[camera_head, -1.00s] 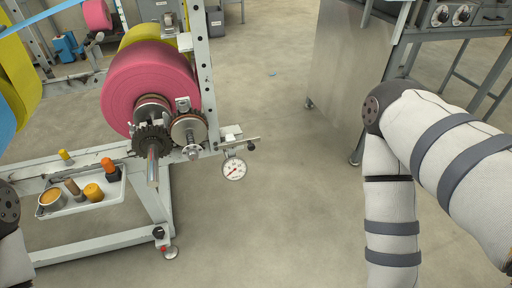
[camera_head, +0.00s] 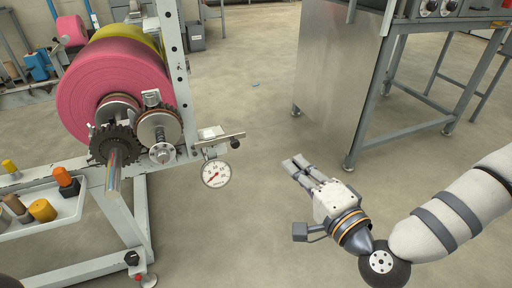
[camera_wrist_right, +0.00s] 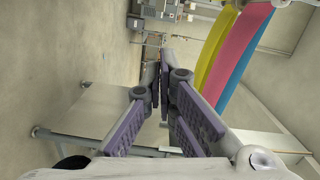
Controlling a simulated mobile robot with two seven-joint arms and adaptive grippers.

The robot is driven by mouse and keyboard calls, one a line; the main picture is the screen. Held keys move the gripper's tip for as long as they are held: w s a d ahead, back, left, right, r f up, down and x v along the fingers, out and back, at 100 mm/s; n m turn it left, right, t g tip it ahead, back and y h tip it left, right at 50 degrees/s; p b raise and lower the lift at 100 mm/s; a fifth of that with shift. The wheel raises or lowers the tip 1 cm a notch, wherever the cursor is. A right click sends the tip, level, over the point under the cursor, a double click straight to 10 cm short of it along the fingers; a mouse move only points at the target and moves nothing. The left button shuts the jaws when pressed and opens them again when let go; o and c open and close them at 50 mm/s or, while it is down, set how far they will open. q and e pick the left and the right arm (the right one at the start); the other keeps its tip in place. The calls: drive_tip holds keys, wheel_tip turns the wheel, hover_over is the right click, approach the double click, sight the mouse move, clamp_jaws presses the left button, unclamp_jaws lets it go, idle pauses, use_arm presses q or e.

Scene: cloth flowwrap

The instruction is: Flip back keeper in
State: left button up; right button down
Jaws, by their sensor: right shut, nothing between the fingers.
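A machine frame (camera_head: 181,80) at the left carries a pink roll (camera_head: 105,75) with a yellow roll behind it. At the roll's front end are a dark toothed gear (camera_head: 110,145), a metal shaft end and a round metal hub (camera_head: 158,127). A small metal bracket (camera_head: 151,98) stands above the hub; it may be the keeper, but I cannot tell its position. My right gripper (camera_head: 296,165) is shut and empty over open floor, right of the frame and apart from it. Its closed fingers (camera_wrist_right: 159,65) also show in the right wrist view. My left gripper is out of view.
A dial gauge (camera_head: 216,174) hangs from an arm sticking out of the frame toward my right gripper. A white tray (camera_head: 62,222) with small orange and yellow items sits at lower left. A steel cabinet (camera_head: 335,75) stands behind right. Bare floor lies between.

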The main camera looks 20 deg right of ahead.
sight(222, 141)
drive_tip(key=w+a, duration=0.1)
drive_tip(key=w, duration=0.2)
drive_tip(key=w+a, duration=0.2)
drive_tip(key=w, duration=0.2)
drive_tip(key=w+a+f, duration=0.1)
drive_tip(key=w+a, duration=0.1)
drive_tip(key=w, duration=0.1)
drive_tip(key=shift+w+b, duration=0.2)
drive_tip(key=shift+b, duration=0.15)
drive_tip(key=a, duration=0.6)
drive_tip(key=shift+s, duration=0.15)
